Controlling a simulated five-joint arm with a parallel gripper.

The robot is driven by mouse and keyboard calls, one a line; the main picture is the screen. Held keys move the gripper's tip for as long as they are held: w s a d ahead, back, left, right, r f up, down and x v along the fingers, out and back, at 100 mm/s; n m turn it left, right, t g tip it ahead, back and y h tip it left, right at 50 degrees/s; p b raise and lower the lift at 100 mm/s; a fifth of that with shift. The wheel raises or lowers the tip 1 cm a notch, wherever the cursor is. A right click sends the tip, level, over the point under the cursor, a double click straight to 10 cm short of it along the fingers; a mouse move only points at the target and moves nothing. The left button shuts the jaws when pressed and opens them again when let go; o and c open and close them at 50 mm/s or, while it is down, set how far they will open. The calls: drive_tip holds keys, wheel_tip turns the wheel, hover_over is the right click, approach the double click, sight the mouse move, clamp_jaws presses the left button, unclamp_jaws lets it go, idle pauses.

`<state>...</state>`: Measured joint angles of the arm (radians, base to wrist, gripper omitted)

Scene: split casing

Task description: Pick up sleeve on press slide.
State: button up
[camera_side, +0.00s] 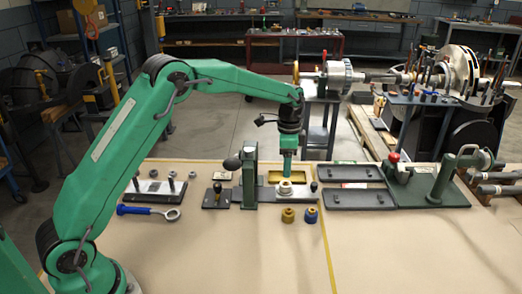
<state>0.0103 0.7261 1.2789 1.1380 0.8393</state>
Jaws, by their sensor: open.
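My gripper (286,174) points straight down over the press slide (266,193) and is open. Directly below it a small pale, ring-like piece, which looks like the sleeve (285,188), sits on the slide. The fingertips are small here, and I cannot tell whether they are beside the sleeve or just above it. The green press post (249,175) stands just left of my gripper.
Brass-coloured (288,215) and blue (311,214) round parts stand in front of the slide. Dark trays (355,206) and a green fixture (440,184) lie right. A blue-handled ring tool (145,210) lies left. The front of the table is clear.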

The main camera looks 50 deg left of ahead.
sight(286, 183)
drive_tip(key=shift+f, duration=1.3)
drive_tip(key=shift+a+f, duration=0.15)
drive_tip(key=shift+f, duration=2.4)
drive_tip(key=c, duration=1.2)
drive_tip(key=shift+r, duration=0.1)
